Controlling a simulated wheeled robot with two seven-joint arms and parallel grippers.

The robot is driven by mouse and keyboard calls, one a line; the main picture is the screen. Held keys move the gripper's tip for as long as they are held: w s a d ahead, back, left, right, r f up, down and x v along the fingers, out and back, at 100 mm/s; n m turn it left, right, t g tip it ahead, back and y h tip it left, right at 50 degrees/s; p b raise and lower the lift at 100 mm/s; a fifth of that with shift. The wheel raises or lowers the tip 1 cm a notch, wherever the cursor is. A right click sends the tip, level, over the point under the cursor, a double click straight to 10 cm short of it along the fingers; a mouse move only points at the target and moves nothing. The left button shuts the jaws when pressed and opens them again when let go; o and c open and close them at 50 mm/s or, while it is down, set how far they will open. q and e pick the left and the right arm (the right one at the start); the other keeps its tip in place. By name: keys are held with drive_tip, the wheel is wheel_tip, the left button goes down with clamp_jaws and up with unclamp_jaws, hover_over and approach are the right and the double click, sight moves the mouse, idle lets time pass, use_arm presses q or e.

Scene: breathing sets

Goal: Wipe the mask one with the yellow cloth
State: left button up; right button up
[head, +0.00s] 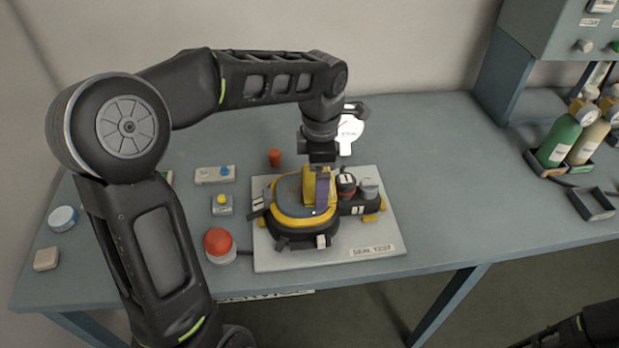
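The mask one (275,221), black with a yellow rim and a grey face, lies on the pale board marked "SEAL TEST" (373,251). Black parts with white "1" labels sit at its right side. My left gripper (320,190) points down over the right part of the mask. It is shut on the yellow cloth (308,186), whose lower end appears to meet the mask's face; exact contact is hard to tell. The gripper hides part of the mask's right side. My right gripper is out of view; only a piece of that arm shows at the lower right.
A red button (219,243) stands left of the board, with a small yellow-button box (222,204) and a grey switch box (214,174) behind it. A green bottle (559,140) and a cream bottle (588,141) stand at the right.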

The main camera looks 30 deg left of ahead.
sight(301, 191)
use_arm(q)
drive_tip(key=shift+d, duration=0.1)
drive_tip(key=shift+f, duration=0.15)
idle(0.3)
drive_tip(key=shift+s+a+b, duration=0.55)
drive_tip(key=shift+s+a, duration=0.2)
drive_tip(key=shift+a, duration=0.35)
drive_tip(key=shift+s+a, duration=0.4)
drive_tip(key=shift+a, duration=0.1)
